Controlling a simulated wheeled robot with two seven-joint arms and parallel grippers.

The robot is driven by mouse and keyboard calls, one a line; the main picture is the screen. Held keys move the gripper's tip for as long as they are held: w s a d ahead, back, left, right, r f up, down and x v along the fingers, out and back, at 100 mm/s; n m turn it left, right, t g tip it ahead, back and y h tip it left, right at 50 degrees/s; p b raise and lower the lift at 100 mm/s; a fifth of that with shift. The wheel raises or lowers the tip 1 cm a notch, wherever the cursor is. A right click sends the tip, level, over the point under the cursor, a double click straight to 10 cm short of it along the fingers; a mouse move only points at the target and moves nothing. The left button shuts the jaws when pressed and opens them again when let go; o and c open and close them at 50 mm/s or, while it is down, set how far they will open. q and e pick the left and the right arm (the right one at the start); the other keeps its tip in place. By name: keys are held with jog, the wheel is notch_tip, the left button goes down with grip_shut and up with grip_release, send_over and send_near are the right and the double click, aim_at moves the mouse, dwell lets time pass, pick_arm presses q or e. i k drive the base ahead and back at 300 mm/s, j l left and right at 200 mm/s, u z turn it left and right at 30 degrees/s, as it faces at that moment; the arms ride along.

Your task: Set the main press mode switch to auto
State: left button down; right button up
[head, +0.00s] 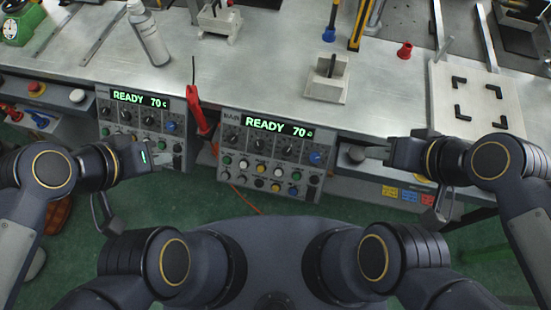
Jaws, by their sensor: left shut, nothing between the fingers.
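The main press panel (233,154) is labelled MAIN and its green display (279,125) reads READY 70. Below the display are a row of dark rotary knobs, a blue knob (315,158) and rows of coloured buttons. Which knob is the mode switch, and where it points, is too small to read. My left gripper (172,159) is shut and empty, in front of the left panel's lower right part, to the left of the main panel. My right gripper (376,152) is to the right of the main panel, near a grey round knob on the bench front. Its jaw opening is unclear.
A second panel (104,125) with a READY 70 display is at the left. A red-handled tool (199,118) hangs between the panels.

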aim_at(310, 197)
jog(key=k+l, duration=0.4)
jog(key=l, duration=0.15)
jog(key=k+l+u, duration=0.1)
jog(key=k, duration=0.25)
